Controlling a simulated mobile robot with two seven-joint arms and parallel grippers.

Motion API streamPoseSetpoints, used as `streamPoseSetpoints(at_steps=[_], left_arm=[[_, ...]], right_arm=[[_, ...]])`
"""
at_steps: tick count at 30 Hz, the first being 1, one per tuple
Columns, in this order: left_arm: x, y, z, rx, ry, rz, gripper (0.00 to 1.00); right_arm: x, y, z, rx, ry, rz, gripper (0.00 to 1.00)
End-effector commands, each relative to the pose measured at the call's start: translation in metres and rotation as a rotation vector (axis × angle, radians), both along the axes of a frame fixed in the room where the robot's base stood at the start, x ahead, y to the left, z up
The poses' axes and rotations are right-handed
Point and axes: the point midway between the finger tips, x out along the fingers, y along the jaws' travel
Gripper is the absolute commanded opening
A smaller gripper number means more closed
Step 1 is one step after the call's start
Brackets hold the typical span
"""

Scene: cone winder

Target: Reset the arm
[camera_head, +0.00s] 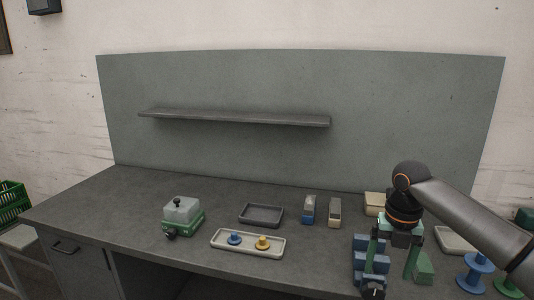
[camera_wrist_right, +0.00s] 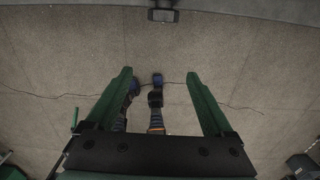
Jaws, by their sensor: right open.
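My right gripper (camera_head: 389,274) is open over the right part of the grey table, its two green fingers pointing down and apart. In the right wrist view the open fingers of the right gripper (camera_wrist_right: 160,77) frame a cracked, pale surface, with dark, slim shapes between them that I cannot identify. In the head view, nothing is seen held between the fingers. A blue stepped block (camera_head: 362,262) is close beside the left finger, and I cannot tell whether they touch. My left gripper is not in view.
A green and white device (camera_head: 182,216) stands on the left of the table. Beside it are a dark tray (camera_head: 261,215) and a pale tray (camera_head: 220,242) with blue and yellow pieces. A blue spool (camera_head: 475,268) stands at right. A shelf (camera_head: 235,118) hangs behind.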

Motion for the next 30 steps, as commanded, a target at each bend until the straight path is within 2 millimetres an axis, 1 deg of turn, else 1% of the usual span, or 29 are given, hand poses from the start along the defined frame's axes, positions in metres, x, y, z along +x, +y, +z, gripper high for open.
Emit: streamPoseSetpoints(at_steps=[1, 5, 10, 12, 15, 18, 21, 24, 27, 30], left_arm=[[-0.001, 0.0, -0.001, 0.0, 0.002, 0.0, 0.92], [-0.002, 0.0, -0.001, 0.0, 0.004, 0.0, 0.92], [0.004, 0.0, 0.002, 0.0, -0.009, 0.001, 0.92], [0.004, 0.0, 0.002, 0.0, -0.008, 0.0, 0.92], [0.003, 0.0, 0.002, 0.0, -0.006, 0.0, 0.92], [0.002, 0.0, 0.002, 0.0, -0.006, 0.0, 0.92], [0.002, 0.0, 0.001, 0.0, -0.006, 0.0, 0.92], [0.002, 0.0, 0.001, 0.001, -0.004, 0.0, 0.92], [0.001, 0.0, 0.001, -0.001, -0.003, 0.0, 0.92], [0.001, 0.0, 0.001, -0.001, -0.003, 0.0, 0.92]], right_arm=[[-0.002, 0.013, -0.025, 0.012, 0.005, -0.025, 0.87], [-0.003, 0.038, -0.066, 0.055, -0.025, -0.126, 0.87], [-0.012, 0.078, -0.125, 0.146, -0.057, -0.298, 0.87], [-0.019, 0.097, -0.151, 0.201, -0.068, -0.39, 0.87], [-0.033, 0.124, -0.185, 0.291, -0.077, -0.541, 0.87], [-0.048, 0.147, -0.214, 0.388, -0.072, -0.707, 0.87], [-0.066, 0.166, -0.237, 0.486, -0.059, -0.884, 0.87], [-0.085, 0.18, -0.257, 0.582, -0.036, -1.073, 0.87], [-0.105, 0.187, -0.273, 0.676, -0.009, -1.269, 0.87], [-0.126, 0.187, -0.287, 0.763, 0.019, -1.471, 0.87]])
